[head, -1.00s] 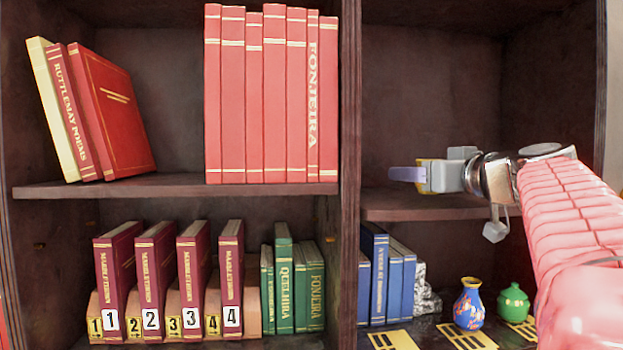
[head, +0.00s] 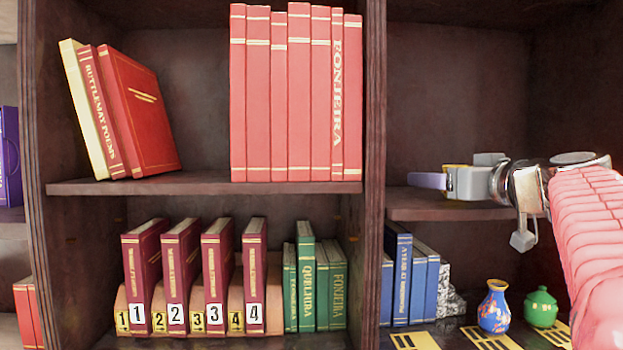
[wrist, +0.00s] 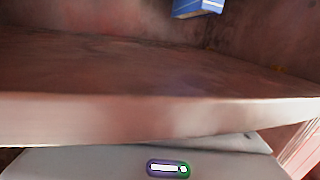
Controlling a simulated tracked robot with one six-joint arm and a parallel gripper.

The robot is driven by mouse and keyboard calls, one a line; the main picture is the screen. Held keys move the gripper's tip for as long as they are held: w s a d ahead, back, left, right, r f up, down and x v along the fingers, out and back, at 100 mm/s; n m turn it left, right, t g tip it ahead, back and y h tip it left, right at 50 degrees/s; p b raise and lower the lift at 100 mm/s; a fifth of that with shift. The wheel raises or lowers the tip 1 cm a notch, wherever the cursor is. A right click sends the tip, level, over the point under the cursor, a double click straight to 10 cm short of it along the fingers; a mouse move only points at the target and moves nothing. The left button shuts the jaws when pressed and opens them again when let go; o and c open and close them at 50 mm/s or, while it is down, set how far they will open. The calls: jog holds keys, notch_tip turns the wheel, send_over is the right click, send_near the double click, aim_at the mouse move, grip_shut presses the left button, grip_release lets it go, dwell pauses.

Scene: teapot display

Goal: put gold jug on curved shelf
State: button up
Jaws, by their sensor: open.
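No gold jug shows in either view. I cannot pick out a curved shelf for certain. My gripper (head: 428,181) is in the head view at the right, in front of the right-hand bay of the bookcase, pointing left, level with the middle shelf board (head: 450,212). It is open, and no held thing shows. In the wrist view only the grey gripper body (wrist: 90,163) shows at the bottom, below a wooden board edge (wrist: 150,118); the fingertips are not clear there.
On the lower right shelf stand blue books (head: 403,280), a painted vase (head: 494,308) and a green lidded pot (head: 540,307). The left bay holds red books (head: 295,95), numbered maroon books (head: 180,280) and green books (head: 307,285). The upper right compartment looks empty.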

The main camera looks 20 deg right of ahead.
jog(key=shift+r, duration=0.1)
jog(key=shift+s+a+r, duration=0.1)
jog(key=shift+s+a, duration=0.05)
jog(key=shift+s, duration=1.85)
jog(key=shift+s+a+r, duration=0.1)
jog(key=shift+s+a, duration=0.1)
jog(key=shift+s, duration=1.8)
jog(key=shift+s+a+r, duration=0.1)
jog(key=shift+s+a, duration=0.05)
jog(key=shift+s, duration=1.85)
jog(key=shift+w+r, duration=0.1)
